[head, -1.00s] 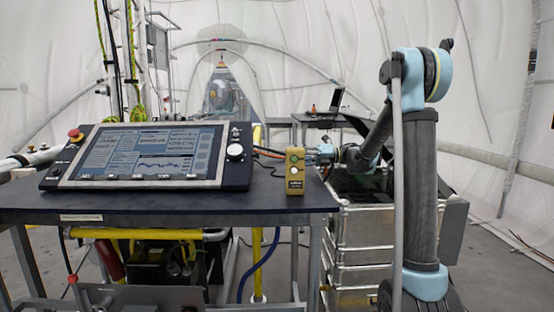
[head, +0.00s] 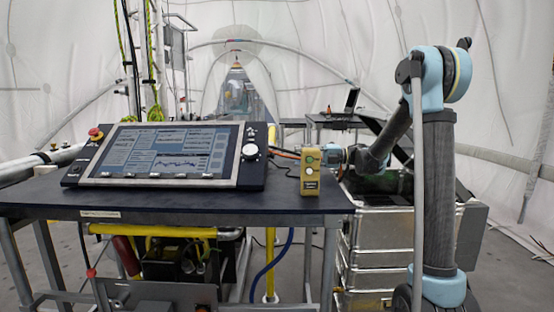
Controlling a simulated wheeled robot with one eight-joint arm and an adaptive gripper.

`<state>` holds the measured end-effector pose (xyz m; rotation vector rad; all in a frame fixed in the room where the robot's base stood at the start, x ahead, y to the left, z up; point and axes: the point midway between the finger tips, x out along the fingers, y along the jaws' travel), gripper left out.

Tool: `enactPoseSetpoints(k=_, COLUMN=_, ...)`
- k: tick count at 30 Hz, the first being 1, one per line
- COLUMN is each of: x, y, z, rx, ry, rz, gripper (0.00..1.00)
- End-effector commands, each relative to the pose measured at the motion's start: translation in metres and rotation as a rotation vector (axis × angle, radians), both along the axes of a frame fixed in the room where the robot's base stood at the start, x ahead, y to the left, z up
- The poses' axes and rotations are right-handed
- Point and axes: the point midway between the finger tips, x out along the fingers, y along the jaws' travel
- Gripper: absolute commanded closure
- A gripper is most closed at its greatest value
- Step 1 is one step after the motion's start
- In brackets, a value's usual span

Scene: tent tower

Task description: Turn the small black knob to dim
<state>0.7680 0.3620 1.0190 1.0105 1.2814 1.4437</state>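A dark control console (head: 258,172) with a lit screen lies tilted on the dark table (head: 180,206). A larger white knob (head: 250,151) sits on its right bezel, with small dark controls (head: 248,131) above it. More small dark details (head: 76,170) show at the left bezel; which one is the small black knob I cannot tell. A mustard-yellow box (head: 310,172) with a round green-and-white button stands upright near the table's right edge. My gripper (head: 331,155) is just right of and behind this box, well right of the console. Its fingers are small and partly hidden.
A red mushroom button (head: 96,133) is on the console's upper left. Stacked metal cases (head: 378,240) stand right of the table, below my arm. A laptop (head: 350,103) stands on a rear table. Cables run behind the yellow box. The table's front strip is clear.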

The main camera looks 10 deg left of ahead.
Motion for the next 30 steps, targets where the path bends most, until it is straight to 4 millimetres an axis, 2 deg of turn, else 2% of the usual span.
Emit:
enactPoseSetpoints(k=9, x=-0.014, y=0.056, z=0.000, rx=0.000, ry=-0.001, rz=0.003, gripper=0.60)
enactPoseSetpoints(k=15, x=-0.021, y=0.083, z=0.000, rx=0.000, ry=-0.001, rz=0.003, gripper=0.60)
enactPoseSetpoints(k=21, x=-0.023, y=0.096, z=0.000, rx=0.000, ry=-0.001, rz=0.002, gripper=0.60)
enactPoseSetpoints(k=30, x=-0.024, y=0.097, z=0.000, rx=0.000, ry=-0.001, rz=0.001, gripper=0.60)
